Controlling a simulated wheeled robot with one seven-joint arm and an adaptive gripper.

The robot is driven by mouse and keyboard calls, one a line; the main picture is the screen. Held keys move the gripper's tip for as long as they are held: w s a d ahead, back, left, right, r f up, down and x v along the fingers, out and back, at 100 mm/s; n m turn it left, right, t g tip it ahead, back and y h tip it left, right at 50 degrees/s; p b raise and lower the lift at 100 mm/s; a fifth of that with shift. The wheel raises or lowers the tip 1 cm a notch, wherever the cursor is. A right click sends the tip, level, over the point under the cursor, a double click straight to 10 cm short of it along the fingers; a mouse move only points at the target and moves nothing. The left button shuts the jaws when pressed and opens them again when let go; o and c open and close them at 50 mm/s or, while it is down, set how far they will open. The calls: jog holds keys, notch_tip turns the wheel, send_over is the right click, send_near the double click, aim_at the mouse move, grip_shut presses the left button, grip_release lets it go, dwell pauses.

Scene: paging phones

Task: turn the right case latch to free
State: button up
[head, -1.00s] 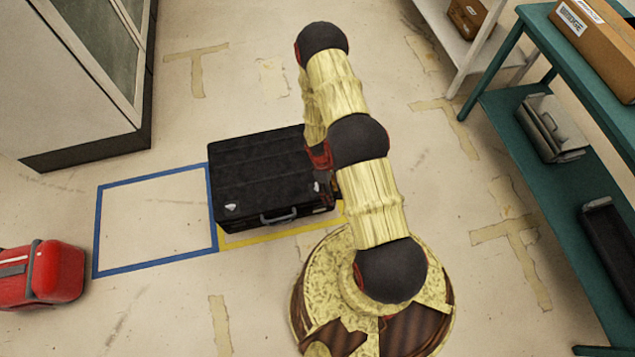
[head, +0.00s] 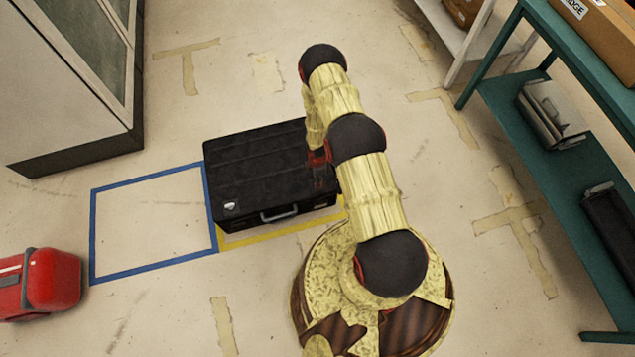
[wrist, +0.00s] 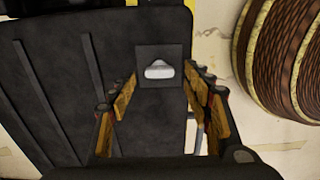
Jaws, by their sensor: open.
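The black case (head: 258,170) lies flat on the floor, its handle (head: 279,214) on the side facing the bottom of the head view. Its left latch (head: 231,207) shows as a small pale piece near that edge. In the wrist view the right latch (wrist: 159,70) is a pale knob on a dark square plate on the case lid (wrist: 75,60). My gripper (wrist: 160,95) is open, with one finger on each side of the latch's line and the knob showing just beyond the fingertips. I see no contact with it. In the head view my arm hides the right latch.
A blue floor outline (head: 150,222) left of the case is empty. The case stands over a yellow outline (head: 240,238). A red case (head: 40,283) lies at far left, a cabinet (head: 75,80) at upper left, and a green shelf (head: 560,160) at right.

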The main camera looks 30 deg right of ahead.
jog(key=shift+f+b, duration=0.3)
jog(key=shift+f, duration=0.9)
jog(key=shift+c, duration=1.1)
jog(key=c, duration=0.9)
jog(key=shift+c, duration=0.2)
